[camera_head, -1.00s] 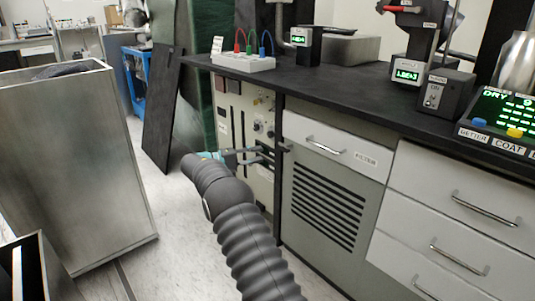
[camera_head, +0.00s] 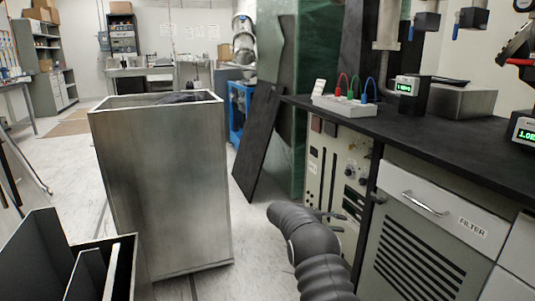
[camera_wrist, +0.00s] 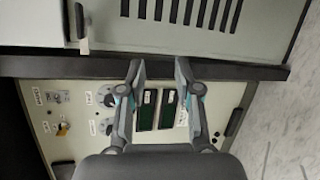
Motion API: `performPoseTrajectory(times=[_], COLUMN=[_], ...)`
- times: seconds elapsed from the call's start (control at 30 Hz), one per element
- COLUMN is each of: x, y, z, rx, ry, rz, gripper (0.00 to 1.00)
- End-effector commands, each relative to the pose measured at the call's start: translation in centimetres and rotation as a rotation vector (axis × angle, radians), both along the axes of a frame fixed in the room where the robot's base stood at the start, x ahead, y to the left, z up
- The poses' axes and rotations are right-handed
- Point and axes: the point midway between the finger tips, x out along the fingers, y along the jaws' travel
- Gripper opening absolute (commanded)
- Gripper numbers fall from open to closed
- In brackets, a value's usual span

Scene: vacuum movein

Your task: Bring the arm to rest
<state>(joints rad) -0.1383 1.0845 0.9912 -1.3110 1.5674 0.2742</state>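My arm, in a dark ribbed sleeve, reaches up from the bottom of the head view toward the grey control panel (camera_head: 325,180) under the black bench. My gripper (camera_head: 333,216) is partly hidden behind the arm's dark wrist there. In the wrist view my gripper (camera_wrist: 160,68) shows two fingers spread apart with nothing between them. Behind the gap is the control panel (camera_wrist: 75,110) with knobs and two dark green windows. I cannot tell how far the fingertips are from it.
A tall open metal bin (camera_head: 165,190) stands at left centre. A dark open box (camera_head: 60,265) is at lower left. The black bench (camera_head: 450,135) and the FILTER cabinet (camera_head: 420,240) close off the right. A dark board (camera_head: 258,140) leans behind. Pale floor shows between.

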Motion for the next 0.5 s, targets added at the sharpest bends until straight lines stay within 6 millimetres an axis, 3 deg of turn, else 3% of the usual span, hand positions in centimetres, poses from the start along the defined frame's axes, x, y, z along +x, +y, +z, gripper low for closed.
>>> performPoseTrajectory(times=[0.1, 0.2, 0.37, 0.5], x=[-2.1, -4.3, -8.1, -12.1], y=[0.6, 1.2, 2.3, 3.6], z=[-3.1, -4.2, -4.2, -2.9], rx=[0.134, 0.246, 0.418, 0.571], ry=[0.093, 0.142, 0.182, 0.185], rz=[0.012, 0.015, 0.011, 0.004], gripper=[0.33, 0.33, 0.33, 0.33])
